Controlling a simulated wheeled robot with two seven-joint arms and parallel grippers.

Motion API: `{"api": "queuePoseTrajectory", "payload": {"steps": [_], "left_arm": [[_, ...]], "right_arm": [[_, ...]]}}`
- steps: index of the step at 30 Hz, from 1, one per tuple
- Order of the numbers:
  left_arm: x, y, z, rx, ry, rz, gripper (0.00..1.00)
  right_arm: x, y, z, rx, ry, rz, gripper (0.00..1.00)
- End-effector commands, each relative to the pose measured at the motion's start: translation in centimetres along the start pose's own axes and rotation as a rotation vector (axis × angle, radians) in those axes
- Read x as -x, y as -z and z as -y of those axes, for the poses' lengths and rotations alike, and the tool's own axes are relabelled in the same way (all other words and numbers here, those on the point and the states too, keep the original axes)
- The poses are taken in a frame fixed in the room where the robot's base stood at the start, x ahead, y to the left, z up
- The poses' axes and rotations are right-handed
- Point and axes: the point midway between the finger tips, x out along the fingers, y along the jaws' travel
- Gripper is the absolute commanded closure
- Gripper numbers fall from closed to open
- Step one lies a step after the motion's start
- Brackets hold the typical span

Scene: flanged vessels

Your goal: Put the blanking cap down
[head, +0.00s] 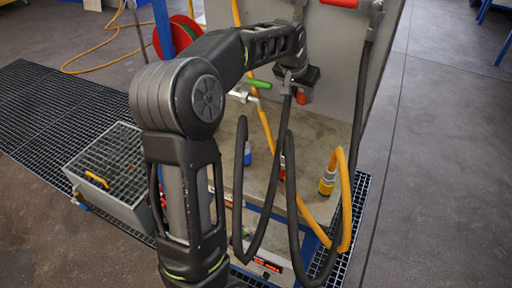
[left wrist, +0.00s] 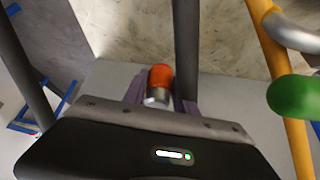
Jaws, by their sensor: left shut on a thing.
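My left gripper (head: 300,90) is high over the bench, near the upright grey panel. In the left wrist view its two fingers (left wrist: 160,92) are closed on either side of a short cylinder, the blanking cap (left wrist: 160,78), orange-red at one end and bare metal at the other. A bit of the orange-red cap also shows below the gripper in the head view (head: 304,97). The cap appears held clear of the bench top. My right gripper is in neither view.
A green valve handle (left wrist: 296,98) is close to the right of the gripper. Black hoses (head: 290,200) and a yellow hose (head: 345,200) hang in front of the bench (head: 312,140). Fittings with blue (head: 247,155) and yellow (head: 327,182) collars stand on the bench. A grated box (head: 110,165) is left.

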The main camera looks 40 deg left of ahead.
Motion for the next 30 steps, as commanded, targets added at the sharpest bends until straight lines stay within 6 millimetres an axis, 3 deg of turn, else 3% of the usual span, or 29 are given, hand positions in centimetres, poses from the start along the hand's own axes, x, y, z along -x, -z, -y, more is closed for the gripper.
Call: {"api": "queuePoseTrajectory", "payload": {"steps": [10, 21, 30], "left_arm": [[0.0, 0.0, 0.2, -0.001, -0.001, -0.001, 1.00], [-4.1, -2.3, 0.2, -0.001, 0.000, -0.001, 1.00], [-4.3, -2.4, 0.2, -0.001, 0.000, -0.002, 1.00]], "right_arm": [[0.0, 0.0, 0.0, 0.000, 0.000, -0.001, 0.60], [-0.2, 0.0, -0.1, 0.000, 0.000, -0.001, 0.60], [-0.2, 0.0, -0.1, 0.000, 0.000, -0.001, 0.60]]}}
